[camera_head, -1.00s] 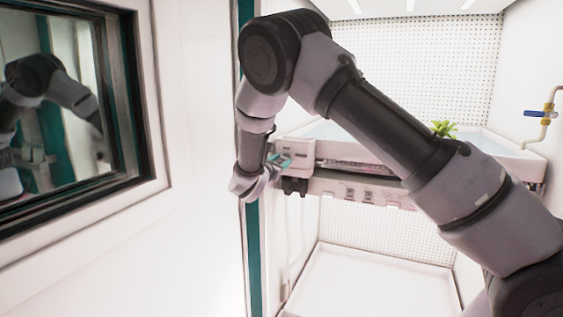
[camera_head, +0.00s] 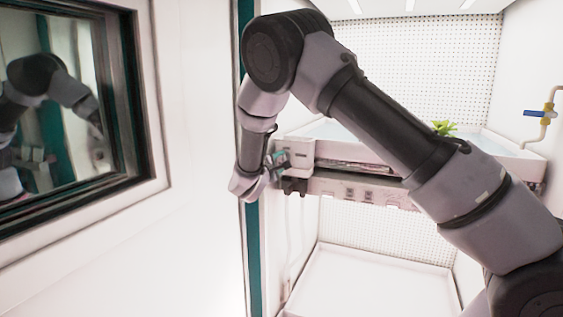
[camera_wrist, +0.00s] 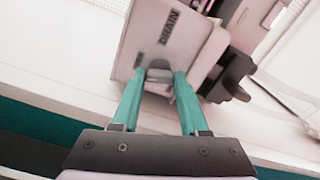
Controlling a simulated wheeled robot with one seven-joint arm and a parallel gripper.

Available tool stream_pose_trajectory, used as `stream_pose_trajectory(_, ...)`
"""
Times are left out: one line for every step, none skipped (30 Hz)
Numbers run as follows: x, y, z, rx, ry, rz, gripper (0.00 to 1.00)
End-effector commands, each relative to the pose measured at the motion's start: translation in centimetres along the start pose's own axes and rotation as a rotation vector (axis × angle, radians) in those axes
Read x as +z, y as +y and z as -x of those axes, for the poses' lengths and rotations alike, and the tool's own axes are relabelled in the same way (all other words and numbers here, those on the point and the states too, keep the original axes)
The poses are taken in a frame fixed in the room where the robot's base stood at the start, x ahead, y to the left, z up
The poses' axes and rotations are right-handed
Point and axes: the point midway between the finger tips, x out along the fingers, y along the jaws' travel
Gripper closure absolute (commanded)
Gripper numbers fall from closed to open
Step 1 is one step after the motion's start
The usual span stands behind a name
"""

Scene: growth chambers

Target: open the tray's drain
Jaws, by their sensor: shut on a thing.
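A white box marked DRAIN (camera_wrist: 180,25) fills the middle of the wrist view, and it also shows at the left front corner of the tray in the head view (camera_head: 298,152). A small grey drain knob (camera_wrist: 159,75) sticks out from it below the lettering. My gripper (camera_wrist: 160,80) has its two teal fingers on either side of the knob and is shut on it. In the head view my gripper (camera_head: 276,160) reaches the box from the left. The white tray (camera_head: 515,155) holds pale water and is partly hidden behind my arm.
A green plant (camera_head: 443,129) stands in the tray. A blue-handled valve (camera_head: 537,113) on a pipe is on the right wall. A dark bracket (camera_wrist: 230,78) is right of the box. A white wall with a dark-framed window (camera_head: 140,150) is close on the left.

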Motion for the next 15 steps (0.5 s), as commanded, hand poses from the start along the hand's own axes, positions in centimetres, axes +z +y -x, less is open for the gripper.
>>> stream_pose_trajectory(0.04, -0.21, 0.01, -0.003, 0.0, -0.035, 1.0)
stream_pose_trajectory(0.04, -0.21, 0.01, -0.003, 0.0, -0.06, 1.0)
stream_pose_trajectory(0.03, -0.22, 0.02, -0.003, 0.0, -0.09, 1.0)
stream_pose_trajectory(0.03, -0.22, 0.02, -0.003, 0.0, -0.112, 1.0)
stream_pose_trajectory(0.03, -0.22, 0.03, -0.003, 0.0, -0.132, 1.0)
stream_pose_trajectory(0.03, -0.22, 0.02, -0.003, 0.0, -0.158, 1.0)
stream_pose_trajectory(0.03, -0.23, 0.03, -0.003, -0.001, -0.177, 1.0)
stream_pose_trajectory(0.04, -0.23, 0.03, -0.003, -0.001, -0.194, 1.0)
stream_pose_trajectory(0.04, -0.24, 0.02, -0.003, -0.001, -0.215, 1.0)
stream_pose_trajectory(0.04, -0.24, 0.03, -0.003, -0.001, -0.23, 1.0)
stream_pose_trajectory(0.05, -0.24, 0.02, -0.003, -0.001, -0.244, 1.0)
stream_pose_trajectory(0.05, -0.25, 0.03, -0.003, -0.001, -0.26, 1.0)
stream_pose_trajectory(0.05, -0.25, 0.02, -0.003, -0.002, -0.272, 1.0)
stream_pose_trajectory(0.05, -0.26, 0.02, -0.003, -0.002, -0.281, 1.0)
stream_pose_trajectory(0.06, -0.26, 0.02, -0.003, -0.002, -0.293, 1.0)
